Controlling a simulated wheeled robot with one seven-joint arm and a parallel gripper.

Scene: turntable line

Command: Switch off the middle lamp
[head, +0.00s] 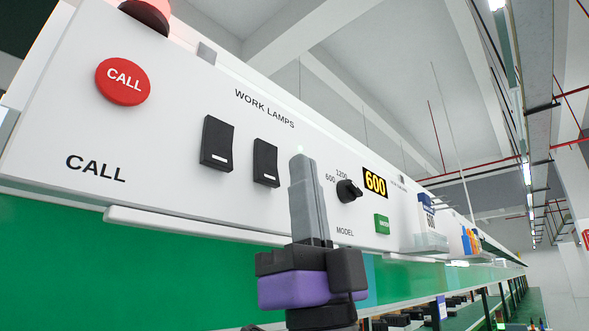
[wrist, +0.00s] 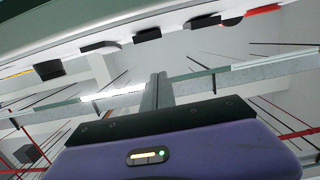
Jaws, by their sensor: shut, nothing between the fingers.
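A white panel (head: 60,110) carries black rocker switches under the label WORK LAMPS. In the head view the left switch (head: 217,143) and the middle switch (head: 265,162) show. A third is hidden there behind my gripper (head: 300,154). In the wrist view the middle switch (wrist: 147,35) sits between two other dark switches, above my gripper (wrist: 157,76). My gripper is shut and empty, pointing up in front of the panel, right of the middle switch in the head view. I cannot tell whether it touches the panel. The lamps themselves are not identifiable.
A red CALL button (head: 123,81) is at the panel's left. Right of my gripper are a black MODEL knob (head: 349,191), a display (head: 375,182) reading 600, a green button (head: 382,224) and a clear holder (head: 430,240). A white ledge (head: 190,225) runs below the panel.

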